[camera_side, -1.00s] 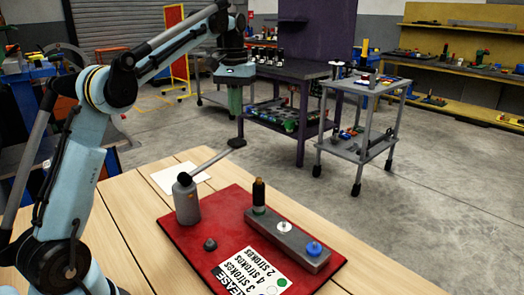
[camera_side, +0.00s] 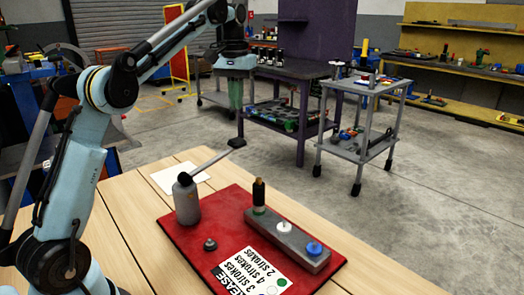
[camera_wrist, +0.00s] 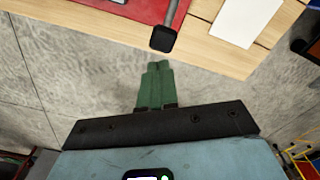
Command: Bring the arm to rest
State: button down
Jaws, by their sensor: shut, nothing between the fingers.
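My gripper (camera_side: 235,103) hangs in the air above and beyond the far edge of the wooden table (camera_side: 125,205), its green fingers pointing down. In the wrist view my gripper (camera_wrist: 157,66) has its two green fingers together with nothing between them, over the grey floor. On the table lies a red mat (camera_side: 185,238) with a grey grease pump (camera_side: 187,202) whose lever (camera_side: 212,160) sticks out toward my gripper. The lever's black end (camera_wrist: 163,39) also shows in the wrist view, apart from the fingers.
A grey block (camera_side: 290,243) on the mat carries a dark upright fitting (camera_side: 259,193), a white fitting (camera_side: 284,227) and a blue fitting (camera_side: 314,248). A small grey cap (camera_side: 210,244) and a printed card (camera_side: 252,273) lie nearby. White paper (camera_side: 180,177) lies behind; a cart (camera_side: 360,150) stands on the floor.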

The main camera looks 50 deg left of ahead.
jog(key=s+d+f+m+t, duration=0.35)
jog(key=s+d, duration=0.25)
jog(key=d, duration=0.4)
jog(key=s+d+f+m+t, duration=0.2)
jog(key=s+d+f, duration=0.4)
jog(key=s+f, duration=0.4)
jog(key=shift+s+d+f+t, duration=0.25)
jog(key=shift+f+t, duration=0.2)
jog(key=shift+t, duration=0.3)
